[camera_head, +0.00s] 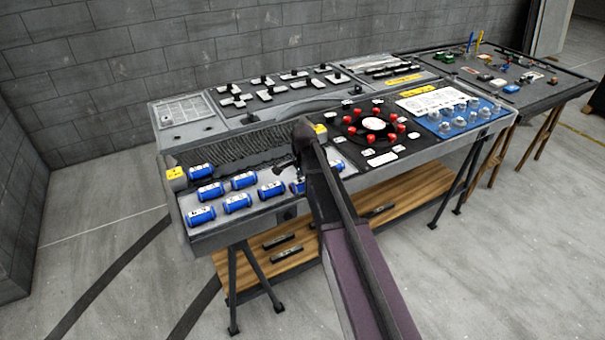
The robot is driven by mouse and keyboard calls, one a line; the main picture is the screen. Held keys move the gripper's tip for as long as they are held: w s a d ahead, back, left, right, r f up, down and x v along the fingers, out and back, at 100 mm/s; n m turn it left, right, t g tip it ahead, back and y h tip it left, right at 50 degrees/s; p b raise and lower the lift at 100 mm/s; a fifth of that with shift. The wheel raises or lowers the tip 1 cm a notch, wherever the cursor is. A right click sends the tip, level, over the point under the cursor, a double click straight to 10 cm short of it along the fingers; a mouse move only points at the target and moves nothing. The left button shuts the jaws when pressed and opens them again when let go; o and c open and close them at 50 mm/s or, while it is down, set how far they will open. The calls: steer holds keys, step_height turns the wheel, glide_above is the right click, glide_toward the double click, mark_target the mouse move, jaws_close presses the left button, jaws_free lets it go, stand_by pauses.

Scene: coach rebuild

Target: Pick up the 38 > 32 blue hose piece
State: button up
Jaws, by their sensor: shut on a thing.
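Several blue hose pieces with white labels lie on the tray section at the left front of the bench; the labels are too small to read. Some show plainly, such as one at the front left (201,216), one at the back left (201,172) and one nearer the middle (271,190). My gripper (297,181) is low over the right part of this group and shut on a blue hose piece (297,187). My arm and gripper hide most of that piece, so I cannot tell its size marking or whether it is lifted.
A yellow block (176,174) stands at the bench's left edge. Right of my arm are a round dial with red parts (374,125) and a blue tray of clear pieces (461,118). A wooden shelf (240,270) runs below. Open floor lies in front.

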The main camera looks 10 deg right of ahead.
steer(key=s+a, duration=0.1)
steer(key=s, duration=0.7)
steer(key=shift+s+a+r+p, duration=0.2)
steer(key=shift+s+r+p, duration=0.1)
steer(key=shift+r, duration=0.1)
